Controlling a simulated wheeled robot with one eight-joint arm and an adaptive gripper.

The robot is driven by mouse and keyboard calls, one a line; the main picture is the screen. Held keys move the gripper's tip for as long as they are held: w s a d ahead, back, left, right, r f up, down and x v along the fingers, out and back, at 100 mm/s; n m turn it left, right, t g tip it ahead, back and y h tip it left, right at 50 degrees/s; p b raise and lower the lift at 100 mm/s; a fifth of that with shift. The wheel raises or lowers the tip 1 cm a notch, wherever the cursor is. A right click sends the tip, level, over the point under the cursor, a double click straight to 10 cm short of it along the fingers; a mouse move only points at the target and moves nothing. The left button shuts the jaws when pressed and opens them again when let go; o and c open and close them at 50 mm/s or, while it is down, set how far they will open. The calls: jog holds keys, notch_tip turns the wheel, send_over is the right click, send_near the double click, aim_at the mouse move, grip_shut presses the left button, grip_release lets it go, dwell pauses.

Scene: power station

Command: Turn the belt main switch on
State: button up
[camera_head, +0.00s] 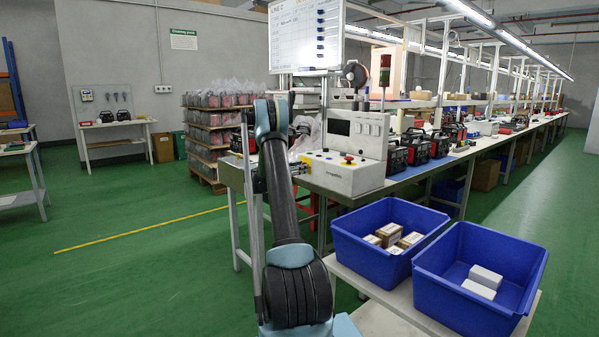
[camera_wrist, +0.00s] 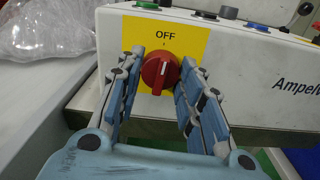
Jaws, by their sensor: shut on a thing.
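The belt main switch is a red rotary knob (camera_wrist: 159,75) on a yellow plate (camera_wrist: 190,40) marked OFF, on the front of a white control box. In the wrist view my gripper (camera_wrist: 163,60) has one finger on each side of the knob and is shut on it. The knob's pale line is close to upright, under the OFF label. In the head view the control box (camera_head: 342,178) stands at the near end of the long bench.
Several buttons, including a green one (camera_wrist: 227,13), line the box's top. A clear plastic bag (camera_wrist: 50,28) lies left of the box. Two blue bins (camera_head: 385,270) (camera_head: 450,300) with small boxes stand in front on a low table. Green floor lies open at left.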

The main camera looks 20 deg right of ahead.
jog(key=shift+s+f+m, duration=0.1)
jog(key=shift+m, duration=8.4)
jog(key=o, duration=1.1)
jog(key=shift+c, duration=0.2)
jog(key=shift+o, duration=0.2)
jog(key=v, duration=1.2)
